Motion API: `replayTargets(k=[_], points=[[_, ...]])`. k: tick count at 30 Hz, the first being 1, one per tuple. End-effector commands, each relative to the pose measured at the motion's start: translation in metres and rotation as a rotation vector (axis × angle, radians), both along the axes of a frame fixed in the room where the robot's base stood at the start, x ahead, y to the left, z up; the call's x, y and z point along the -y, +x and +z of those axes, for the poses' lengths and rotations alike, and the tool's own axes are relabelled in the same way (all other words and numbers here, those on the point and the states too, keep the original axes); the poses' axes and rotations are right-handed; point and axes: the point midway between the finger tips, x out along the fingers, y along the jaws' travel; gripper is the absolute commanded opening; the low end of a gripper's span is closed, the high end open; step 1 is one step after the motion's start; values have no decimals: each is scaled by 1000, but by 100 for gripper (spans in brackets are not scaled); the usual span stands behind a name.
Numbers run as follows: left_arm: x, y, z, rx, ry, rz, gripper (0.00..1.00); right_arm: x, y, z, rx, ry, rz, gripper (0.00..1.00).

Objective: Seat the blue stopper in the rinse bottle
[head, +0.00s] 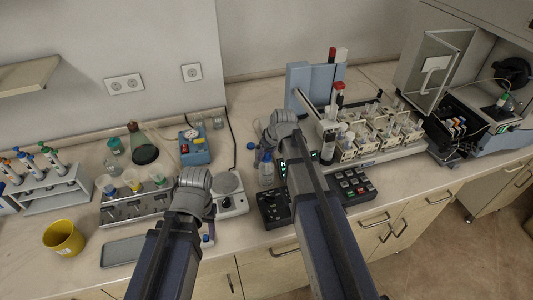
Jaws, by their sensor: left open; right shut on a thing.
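The rinse bottle (265,176) looks like the small clear bottle standing on the counter near the middle of the head view. A blue piece, apparently the blue stopper (266,158), shows at its mouth. My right gripper (270,143) is just above and behind it and is shut on what looks like this stopper. The wrist hides most of the fingers, so I cannot tell whether the stopper is seated or held just over the mouth. My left gripper (196,178) is open, over the counter between the beaker rack and the balance; its fingertips are mostly hidden.
A balance (230,200) stands left of the bottle, and a black keypad (353,186) to its right. A bottle rack (375,140) is further right. A rack with beakers (128,206) and a yellow cup (63,238) are at left. A small blue disc (250,146) lies behind the bottle.

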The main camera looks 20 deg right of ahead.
Motion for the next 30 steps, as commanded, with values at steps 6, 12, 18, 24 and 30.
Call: replayTargets(k=[6,12,18,24,30], points=[[0,0,-3,0,0,0,50,0,0,-2,0,0,0,0],[0,0,-2,0,0,0,50,0,0,-2,0,0,0,53],[0,0,-2,0,0,0,50,0,0,-2,0,0,0,75],[0,0,-2,0,0,0,50,0,0,-2,0,0,0,82],[0,0,0,0,0,0,50,0,-1,0,0,0,0,82]])
